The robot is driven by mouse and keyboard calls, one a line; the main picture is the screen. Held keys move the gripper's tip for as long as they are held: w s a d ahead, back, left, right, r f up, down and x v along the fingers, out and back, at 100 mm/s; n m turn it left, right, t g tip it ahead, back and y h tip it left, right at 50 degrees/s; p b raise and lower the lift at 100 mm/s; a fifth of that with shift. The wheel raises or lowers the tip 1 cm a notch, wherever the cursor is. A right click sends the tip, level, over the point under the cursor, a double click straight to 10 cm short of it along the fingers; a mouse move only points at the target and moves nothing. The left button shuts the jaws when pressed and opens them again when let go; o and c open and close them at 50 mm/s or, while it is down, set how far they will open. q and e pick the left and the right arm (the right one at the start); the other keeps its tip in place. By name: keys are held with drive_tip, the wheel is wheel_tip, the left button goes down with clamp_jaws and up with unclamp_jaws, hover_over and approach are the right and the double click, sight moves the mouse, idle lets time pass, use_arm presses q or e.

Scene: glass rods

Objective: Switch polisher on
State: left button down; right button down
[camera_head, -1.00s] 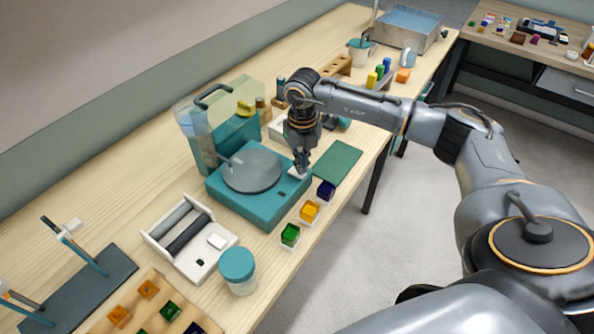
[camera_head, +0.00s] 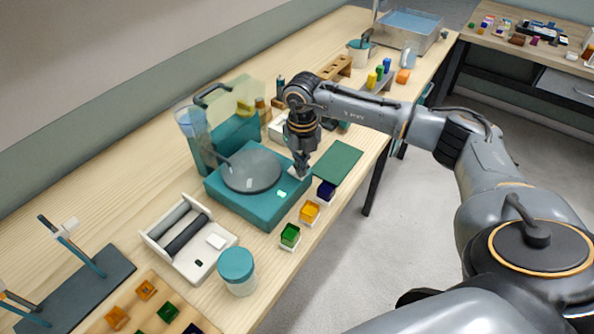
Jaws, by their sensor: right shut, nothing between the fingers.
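The polisher (camera_head: 245,207) is a teal box with a round grey disc (camera_head: 252,171) on top, standing on the wooden bench. A small indicator (camera_head: 282,194) on its top near the front edge glows pale green. My right gripper (camera_head: 300,167) points down, shut and empty, at the polisher's right corner. Its fingertips are at a small white switch (camera_head: 295,175), which they partly hide. I cannot tell whether they touch it. My left gripper is not in view.
A green mat (camera_head: 338,163) lies right of the polisher. Small dark blue, orange and green blocks (camera_head: 290,235) line the bench's front edge. A white roller device (camera_head: 188,240) and a teal-lidded jar (camera_head: 238,272) stand nearer. A teal machine with a clear guard (camera_head: 232,130) stands behind.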

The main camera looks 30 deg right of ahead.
drive_tip(key=shift+w+d+r+p, duration=0.1)
drive_tip(key=shift+r+p, duration=0.7)
drive_tip(key=shift+r, duration=0.1)
drive_tip(key=shift+r+p, duration=1.5)
drive_tip(key=shift+r, duration=1)
drive_tip(key=shift+f, duration=0.1)
